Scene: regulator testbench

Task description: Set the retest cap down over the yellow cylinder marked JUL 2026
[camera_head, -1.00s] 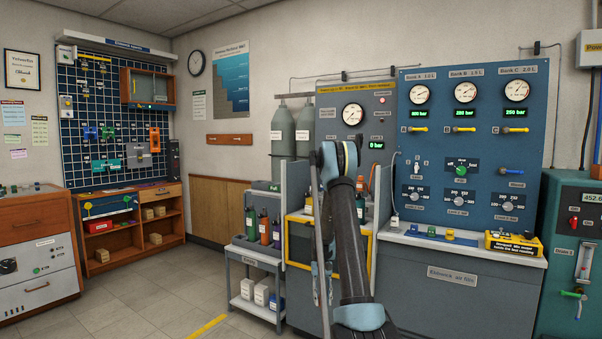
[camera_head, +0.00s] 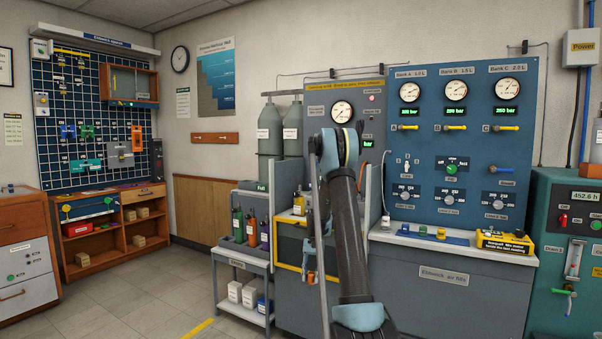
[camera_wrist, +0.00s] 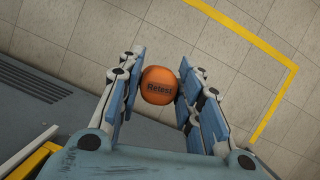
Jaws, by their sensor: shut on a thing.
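The retest cap (camera_wrist: 159,86) is orange, with the word "Retest" on it. In the wrist view it sits between the blue pads of my gripper (camera_wrist: 160,88), which is shut on it above the floor. In the head view my gripper (camera_head: 312,262) hangs low beside my arm, with the orange cap (camera_head: 311,277) at its lower end. A small yellow cylinder (camera_head: 299,204) stands at the yellow-framed bench, left of my arm and higher than my gripper. Its marking is too small to read. My arm hides part of that bench.
A grey trolley (camera_head: 243,258) with several bottles and white boxes stands left of my gripper. The yellow frame (camera_head: 291,268) is close behind my gripper. A blue gauge panel (camera_head: 455,150) and its counter stand to the right. The floor at the left is open.

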